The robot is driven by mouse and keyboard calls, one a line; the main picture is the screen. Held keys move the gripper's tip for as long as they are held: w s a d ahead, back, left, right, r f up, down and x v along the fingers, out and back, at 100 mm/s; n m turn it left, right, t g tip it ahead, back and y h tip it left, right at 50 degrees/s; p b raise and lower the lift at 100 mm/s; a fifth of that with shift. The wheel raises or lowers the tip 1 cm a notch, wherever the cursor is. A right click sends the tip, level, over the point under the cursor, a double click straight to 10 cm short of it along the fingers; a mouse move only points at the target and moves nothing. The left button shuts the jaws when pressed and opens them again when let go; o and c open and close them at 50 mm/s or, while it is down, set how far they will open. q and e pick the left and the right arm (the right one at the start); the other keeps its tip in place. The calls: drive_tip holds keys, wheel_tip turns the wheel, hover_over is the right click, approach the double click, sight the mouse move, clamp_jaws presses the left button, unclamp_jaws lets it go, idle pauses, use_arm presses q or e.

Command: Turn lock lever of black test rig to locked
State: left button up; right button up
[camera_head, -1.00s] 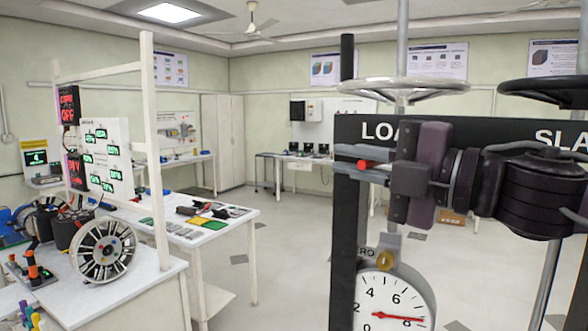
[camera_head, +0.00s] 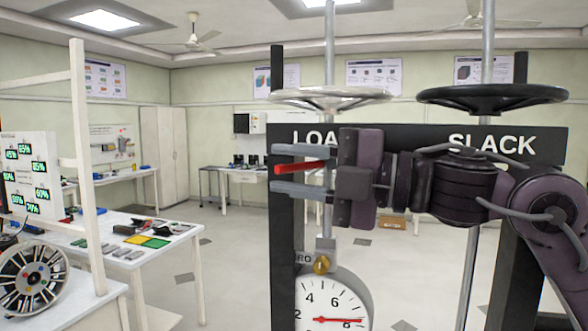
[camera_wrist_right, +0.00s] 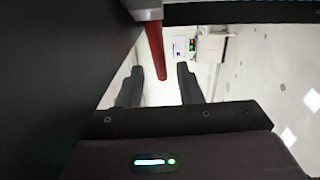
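The black test rig (camera_head: 390,139) stands in front of me with a crossbar lettered LOA… and SLACK. Its red lever (camera_head: 300,167) shows at the left post, pointing roughly sideways. My right gripper (camera_head: 273,169) reaches in from the right across the rig, its two grey fingers open above and below the lever. In the right wrist view the red lever (camera_wrist_right: 157,52) hangs from a grey fitting and lies between the open dark fingers (camera_wrist_right: 158,82), with gaps on both sides. The lever's mount is hidden behind the gripper in the head view. My left gripper is not in view.
A light handwheel (camera_head: 328,99) and a black handwheel (camera_head: 492,98) sit above the crossbar. A dial gauge (camera_head: 334,304) hangs below the gripper, with a brass knob (camera_head: 321,265) above it. A white table (camera_head: 180,232) with tools stands left; the floor between is clear.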

drive_tip(key=shift+d+f, duration=0.1)
drive_tip(key=shift+d, duration=0.05)
drive_tip(key=b+v, duration=0.3)
drive_tip(key=v, duration=0.4)
drive_tip(key=shift+d+b, duration=0.25)
drive_tip(key=shift+b, duration=0.1)
drive_tip(key=shift+s, duration=0.15)
